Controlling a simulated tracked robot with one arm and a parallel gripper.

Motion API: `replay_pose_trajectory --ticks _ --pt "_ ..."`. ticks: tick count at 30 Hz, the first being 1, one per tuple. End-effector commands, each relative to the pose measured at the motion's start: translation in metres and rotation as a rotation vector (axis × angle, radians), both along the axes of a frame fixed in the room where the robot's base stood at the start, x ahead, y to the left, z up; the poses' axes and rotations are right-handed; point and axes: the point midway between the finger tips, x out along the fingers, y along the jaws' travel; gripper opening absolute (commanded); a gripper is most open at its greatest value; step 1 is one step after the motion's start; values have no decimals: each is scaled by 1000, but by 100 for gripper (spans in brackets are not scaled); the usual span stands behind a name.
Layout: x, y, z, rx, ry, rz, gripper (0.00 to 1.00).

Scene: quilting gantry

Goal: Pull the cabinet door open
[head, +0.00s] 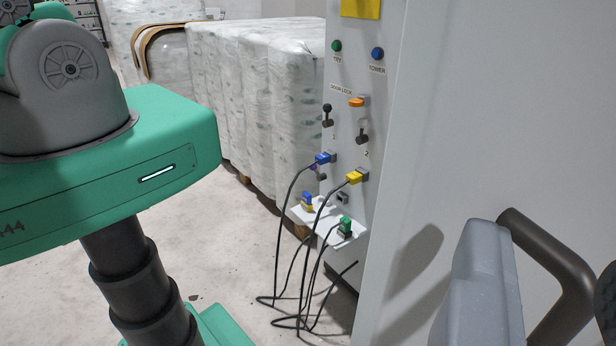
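The cabinet door (470,110) is a large pale grey panel filling the right of the view; it looks shut, though its far edge is out of frame. A dark brown bent tubular handle (553,262) stands out from it at the lower right. My gripper (560,310) is at the lower right, cut off by the frame. Its grey left finger (482,285) is left of the handle, and a dark part at the right edge looks like the other finger. The handle shows between them with a gap, so the gripper looks open. Contact cannot be told.
A control panel (350,130) with buttons, switches and coloured plugs stands left of the door. Black cables (290,270) hang from it to the floor. Wrapped white stacks (260,100) stand behind. My green body fills the left.

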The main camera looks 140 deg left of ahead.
Motion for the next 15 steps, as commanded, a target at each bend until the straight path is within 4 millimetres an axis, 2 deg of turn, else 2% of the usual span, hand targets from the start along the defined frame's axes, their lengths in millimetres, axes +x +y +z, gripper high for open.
replay_pose_trajectory --ticks 4,15 --pt "0 4 0 6 6 1 25" --pt "-20 2 1 2 9 -1 25"
